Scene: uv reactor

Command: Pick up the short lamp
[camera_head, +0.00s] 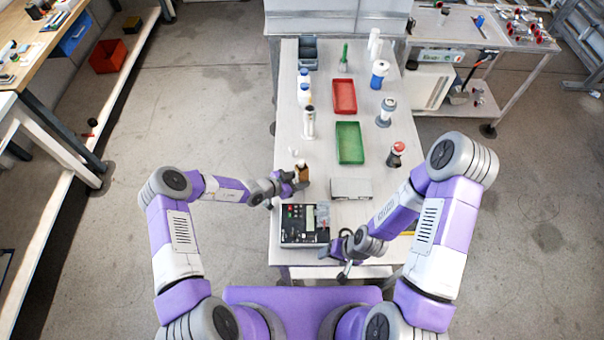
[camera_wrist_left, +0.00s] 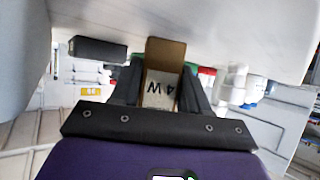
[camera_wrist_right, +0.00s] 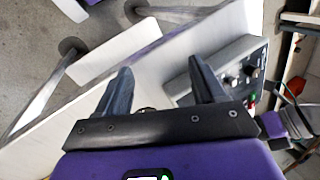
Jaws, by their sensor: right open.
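A small brown and white box-shaped piece marked "4 W" (camera_wrist_left: 160,88) is between the fingers of my left gripper (camera_wrist_left: 160,95) in the left wrist view, with both fingers against its sides. In the head view this brown piece (camera_head: 302,170) stands up from my left gripper (camera_head: 298,182) over the table's left edge. I cannot tell for certain whether it is the short lamp. My right gripper (camera_wrist_right: 162,88) is open and empty, near the table's front edge in the head view (camera_head: 343,258).
A black control box (camera_head: 305,225) is on the table front, beside my right gripper. A grey-white box (camera_head: 351,188) lies behind it. Green (camera_head: 349,143) and red (camera_head: 344,97) trays are mid-table, with bottles (camera_head: 309,122) along both sides and a red-topped bottle (camera_head: 396,154) at right.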

